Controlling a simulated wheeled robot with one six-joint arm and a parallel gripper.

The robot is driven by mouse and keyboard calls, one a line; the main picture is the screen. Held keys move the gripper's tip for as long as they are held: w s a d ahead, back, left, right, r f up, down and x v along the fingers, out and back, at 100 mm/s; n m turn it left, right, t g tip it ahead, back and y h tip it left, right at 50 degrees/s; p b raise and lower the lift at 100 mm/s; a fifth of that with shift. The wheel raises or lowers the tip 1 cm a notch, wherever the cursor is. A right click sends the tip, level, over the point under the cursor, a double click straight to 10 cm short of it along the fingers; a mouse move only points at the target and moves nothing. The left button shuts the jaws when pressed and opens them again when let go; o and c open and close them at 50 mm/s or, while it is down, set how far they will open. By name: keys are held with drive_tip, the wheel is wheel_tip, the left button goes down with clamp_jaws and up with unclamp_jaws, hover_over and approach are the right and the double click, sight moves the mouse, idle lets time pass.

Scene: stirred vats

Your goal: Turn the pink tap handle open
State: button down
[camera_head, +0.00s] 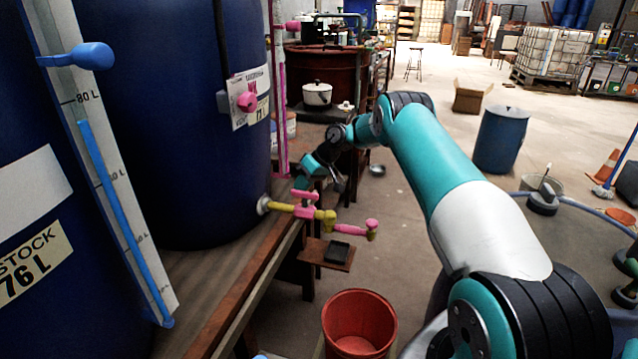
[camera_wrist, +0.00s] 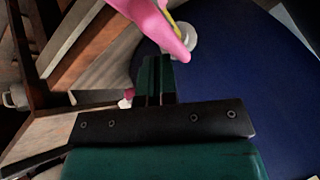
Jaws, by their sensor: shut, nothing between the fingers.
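The pink tap handle (camera_head: 305,197) sits on top of a yellow brass tap (camera_head: 282,207) that comes out of the lower side of a dark blue vat (camera_head: 165,140). A pink outlet piece (camera_head: 350,230) extends right from the tap. My gripper (camera_head: 301,184) is shut and empty, just behind and above the handle in the head view. In the wrist view, the shut fingers (camera_wrist: 155,68) point at a large, close pink part (camera_wrist: 155,20), which looks like the handle. A white flange (camera_wrist: 183,40) shows behind it. Whether the fingertips touch the pink part I cannot tell.
A red bucket (camera_head: 358,330) stands below the tap area. A small wooden shelf (camera_head: 313,254) holds a dark block. The bench edge (camera_head: 245,290) runs under the vats. A blue vat with a level gauge (camera_head: 110,180) stands at the left. Open floor lies to the right.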

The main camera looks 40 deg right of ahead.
drive_tip(key=p+v, duration=0.3)
drive_tip(key=v, duration=1.4)
drive_tip(key=shift+d+r, duration=0.15)
